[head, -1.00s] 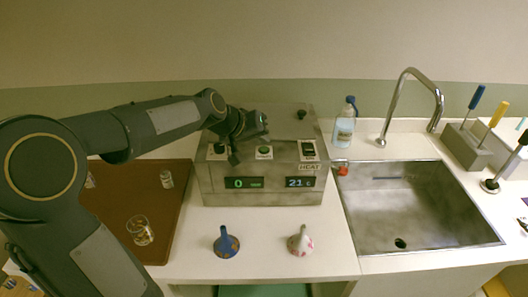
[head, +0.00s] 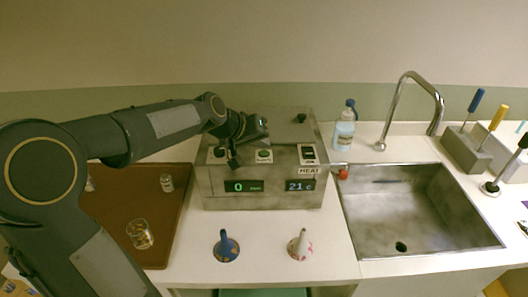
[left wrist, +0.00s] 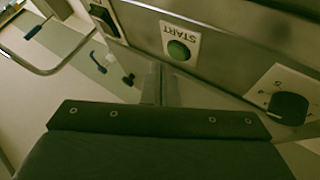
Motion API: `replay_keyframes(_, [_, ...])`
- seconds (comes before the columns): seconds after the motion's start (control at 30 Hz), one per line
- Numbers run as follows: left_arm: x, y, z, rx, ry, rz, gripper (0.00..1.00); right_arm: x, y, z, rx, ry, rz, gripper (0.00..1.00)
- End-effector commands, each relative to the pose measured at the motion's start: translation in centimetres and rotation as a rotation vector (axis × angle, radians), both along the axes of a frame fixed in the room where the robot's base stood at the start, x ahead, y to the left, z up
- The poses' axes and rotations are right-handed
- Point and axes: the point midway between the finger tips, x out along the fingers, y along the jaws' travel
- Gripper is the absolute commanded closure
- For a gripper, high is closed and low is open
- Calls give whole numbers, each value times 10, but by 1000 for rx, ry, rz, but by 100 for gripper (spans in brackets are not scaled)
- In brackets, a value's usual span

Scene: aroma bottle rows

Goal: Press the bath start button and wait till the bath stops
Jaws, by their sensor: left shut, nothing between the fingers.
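The bath (head: 262,190) is a grey metal box on the counter. Its green start button (head: 264,155) sits on the sloped panel, and the START label shows upside down beside the button (left wrist: 179,50) in the left wrist view. Displays on the front read 0 and 21. My left gripper (head: 236,161) is shut and empty, just left of the button in the head view. In the left wrist view its fingertips (left wrist: 160,72) are close below the button, apart from it as far as I can see. My right gripper is not in view.
A dark knob (left wrist: 288,107) and a HEAT switch (head: 308,152) flank the button. A brown tray (head: 130,190) with glass jars lies left. Blue (head: 226,247) and pinkish (head: 300,245) funnels stand in front. A sink (head: 415,205) and a bottle (head: 345,127) are at right.

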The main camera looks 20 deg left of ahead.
Motion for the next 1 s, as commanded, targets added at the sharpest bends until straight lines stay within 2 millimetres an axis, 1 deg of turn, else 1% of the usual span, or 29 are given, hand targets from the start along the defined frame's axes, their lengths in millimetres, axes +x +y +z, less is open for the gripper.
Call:
replay_keyframes(0.77, [0,0,0,0,0,0,100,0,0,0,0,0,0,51])
replay_keyframes(1.0, [0,0,-8,0,0,0,100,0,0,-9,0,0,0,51])
